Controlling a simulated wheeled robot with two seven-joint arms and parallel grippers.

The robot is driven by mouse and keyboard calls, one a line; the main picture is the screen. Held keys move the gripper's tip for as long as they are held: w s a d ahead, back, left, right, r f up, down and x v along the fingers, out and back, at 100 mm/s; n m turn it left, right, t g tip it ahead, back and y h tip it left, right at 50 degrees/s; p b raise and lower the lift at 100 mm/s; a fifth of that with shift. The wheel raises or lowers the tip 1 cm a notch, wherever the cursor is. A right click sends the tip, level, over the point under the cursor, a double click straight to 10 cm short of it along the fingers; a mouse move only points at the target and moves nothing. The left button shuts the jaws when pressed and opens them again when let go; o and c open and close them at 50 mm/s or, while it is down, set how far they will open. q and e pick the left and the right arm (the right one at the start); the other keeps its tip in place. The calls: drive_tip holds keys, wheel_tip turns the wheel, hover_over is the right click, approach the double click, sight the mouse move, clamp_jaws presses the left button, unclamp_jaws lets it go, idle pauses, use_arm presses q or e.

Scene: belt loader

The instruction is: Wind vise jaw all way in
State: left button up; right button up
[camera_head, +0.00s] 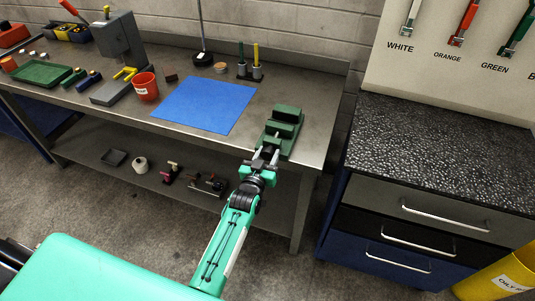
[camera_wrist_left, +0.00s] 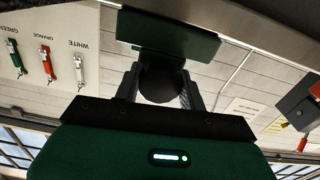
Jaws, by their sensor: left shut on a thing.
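The green vise (camera_head: 287,113) is at the right front corner of the metal workbench. Its two jaw blocks lie one behind the other, with a dark gap between them. My left gripper (camera_head: 265,160) reaches up from below to the vise's front end, where the screw side faces me. In the left wrist view, the fingers (camera_wrist_left: 160,88) are shut on a dark round handle hub (camera_wrist_left: 161,84), with the green vise body (camera_wrist_left: 168,38) just beyond. The fingers hide most of the handle. My right gripper is in neither view.
A blue mat (camera_head: 206,104) lies left of the vise on the bench (camera_head: 318,128). A red cup (camera_head: 146,87) stands further left. A drawer cabinet (camera_head: 430,190) stands to the right, past a gap. A lower shelf (camera_head: 110,180) holds small parts.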

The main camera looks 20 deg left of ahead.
use_arm(q)
drive_tip(key=m, duration=0.2)
drive_tip(key=shift+m, duration=0.4)
drive_tip(key=m, duration=0.2)
drive_tip(key=shift+m, duration=0.4)
drive_tip(key=m, duration=0.4)
drive_tip(key=shift+m, duration=0.3)
drive_tip(key=shift+m+b, duration=0.3)
drive_tip(key=shift+m, duration=0.3)
drive_tip(key=o, duration=1)
